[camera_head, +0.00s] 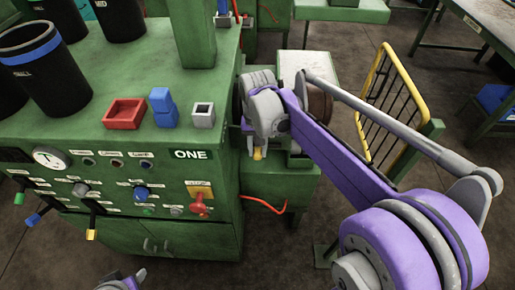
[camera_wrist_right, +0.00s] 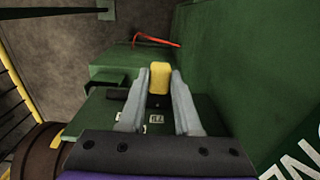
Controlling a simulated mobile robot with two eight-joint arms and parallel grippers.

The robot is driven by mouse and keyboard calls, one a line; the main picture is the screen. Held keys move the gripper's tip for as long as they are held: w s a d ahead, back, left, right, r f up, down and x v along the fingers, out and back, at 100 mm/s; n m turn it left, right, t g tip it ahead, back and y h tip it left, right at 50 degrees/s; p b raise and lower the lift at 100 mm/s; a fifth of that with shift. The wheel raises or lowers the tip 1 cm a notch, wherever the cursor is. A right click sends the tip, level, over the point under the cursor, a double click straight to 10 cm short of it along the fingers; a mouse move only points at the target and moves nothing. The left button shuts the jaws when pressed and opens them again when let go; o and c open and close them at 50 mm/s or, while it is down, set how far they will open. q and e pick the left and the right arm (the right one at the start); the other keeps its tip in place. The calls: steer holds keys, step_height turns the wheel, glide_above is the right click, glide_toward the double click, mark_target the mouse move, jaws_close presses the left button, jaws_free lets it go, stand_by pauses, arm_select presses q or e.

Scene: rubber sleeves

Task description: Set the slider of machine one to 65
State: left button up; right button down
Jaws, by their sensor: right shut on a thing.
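Machine one (camera_head: 140,215) is the green cabinet at left in the head view, with a "ONE" label (camera_head: 190,154) on its panel. A yellow knob (camera_head: 258,153), probably the slider's handle, shows low beside the cabinet's right side. It also shows in the right wrist view (camera_wrist_right: 159,76). My right gripper (camera_wrist_right: 158,80) is shut on this yellow knob, one grey finger on each side. Small white number labels (camera_wrist_right: 157,118) lie on the green surface below it; I cannot read the setting. Part of my left arm or gripper (camera_head: 124,281) shows at the bottom edge; its fingers are not clear.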

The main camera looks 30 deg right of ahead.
stand_by(0.5)
steer(key=shift+s+d, duration=0.55)
steer(key=shift+d, duration=0.35)
steer(key=c, duration=0.6)
jaws_free()
step_height(320, 180, up, 11)
steer(key=shift+p, duration=0.3)
steer(key=shift+a+f, duration=0.1)
